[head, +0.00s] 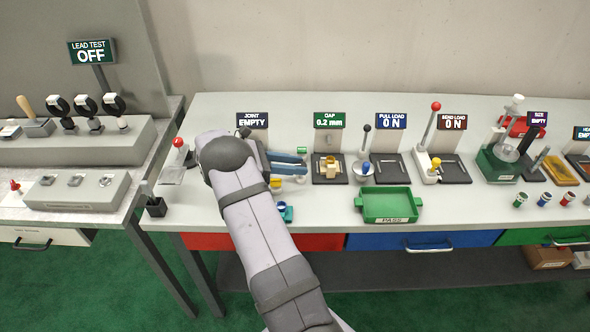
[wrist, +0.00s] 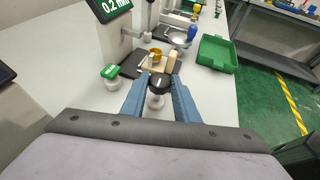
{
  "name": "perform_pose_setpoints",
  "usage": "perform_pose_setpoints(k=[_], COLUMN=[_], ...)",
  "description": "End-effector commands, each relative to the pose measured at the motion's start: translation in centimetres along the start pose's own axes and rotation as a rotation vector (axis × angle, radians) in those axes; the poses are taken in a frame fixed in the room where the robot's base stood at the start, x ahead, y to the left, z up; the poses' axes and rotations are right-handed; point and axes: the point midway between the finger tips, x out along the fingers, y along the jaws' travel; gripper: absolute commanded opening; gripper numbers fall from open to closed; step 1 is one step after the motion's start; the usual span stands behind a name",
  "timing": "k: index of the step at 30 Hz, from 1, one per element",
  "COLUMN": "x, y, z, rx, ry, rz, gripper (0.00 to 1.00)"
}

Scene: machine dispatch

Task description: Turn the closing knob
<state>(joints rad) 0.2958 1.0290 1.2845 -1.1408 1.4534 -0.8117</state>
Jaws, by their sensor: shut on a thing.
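My gripper (head: 303,164) reaches out to the right over the left part of the bench in the head view. In the wrist view its blue fingers (wrist: 159,83) stand on either side of a black round knob (wrist: 156,84) with a white mark on top, and are shut on it. A pale round part shows below the knob. I take this to be the closing knob; it is not clear in the head view. Just beyond it is the gap station (head: 330,168), with a brass piece and a beige block on a black plate. Its display (head: 329,120) reads 0.2 mm.
A green PASS tray (head: 389,219) sits at the front edge. The pull-load station (head: 388,168) stands right of the gap station. A green-topped white jar (wrist: 111,74) is left of my fingers in the wrist view.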

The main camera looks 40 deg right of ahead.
Motion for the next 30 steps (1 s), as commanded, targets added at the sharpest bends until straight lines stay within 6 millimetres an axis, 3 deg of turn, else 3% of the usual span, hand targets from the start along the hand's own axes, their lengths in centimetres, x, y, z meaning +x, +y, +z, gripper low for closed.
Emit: perform_pose_setpoints(k=[22,23,24,25,30], x=[0.0,0.0,0.01,0.01,0.02], y=[0.16,0.16,0.16,0.16,0.17], z=[0.12,0.12,0.12,0.12,0.09], rx=[0.031,0.031,0.031,0.031,0.031], ry=[-0.003,-0.003,-0.004,-0.003,-0.002], rz=[-0.076,-0.076,-0.076,-0.076,-0.075], gripper=[0.05,0.32,0.42,0.46,0.46])
